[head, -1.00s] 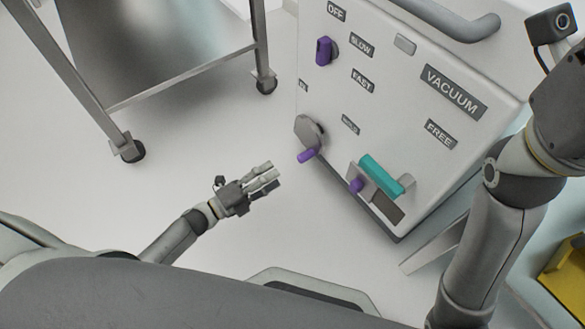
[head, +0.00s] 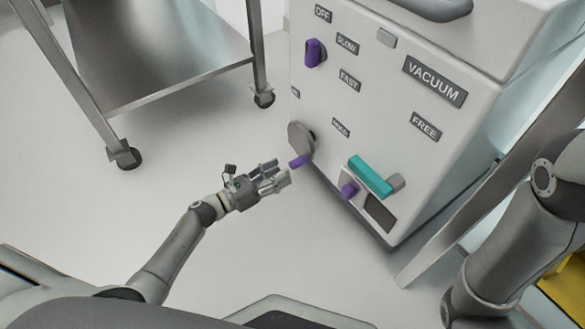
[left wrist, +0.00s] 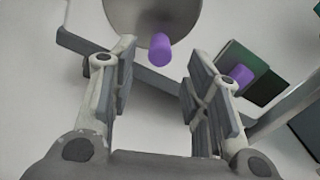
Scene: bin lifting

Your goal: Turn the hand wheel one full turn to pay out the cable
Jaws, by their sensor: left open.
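The hand wheel (head: 301,140) is a grey disc low on the front of the white machine, with a purple crank knob (head: 299,162) sticking out at its lower edge. My left gripper (head: 282,173) is open and empty, its fingertips just short of the knob. In the left wrist view the wheel (left wrist: 130,14) is at the top, and its purple knob (left wrist: 160,50) stands ahead, between and beyond the open fingers (left wrist: 158,85). The knob looks apart from both fingers. My right arm shows at the right of the head view, but its gripper is out of the picture.
The white machine (head: 405,125) also carries a purple selector knob (head: 314,53), a teal handle (head: 369,176) and another small purple knob (head: 348,190). A metal cart (head: 160,60) on casters stands at the left. The floor between is clear.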

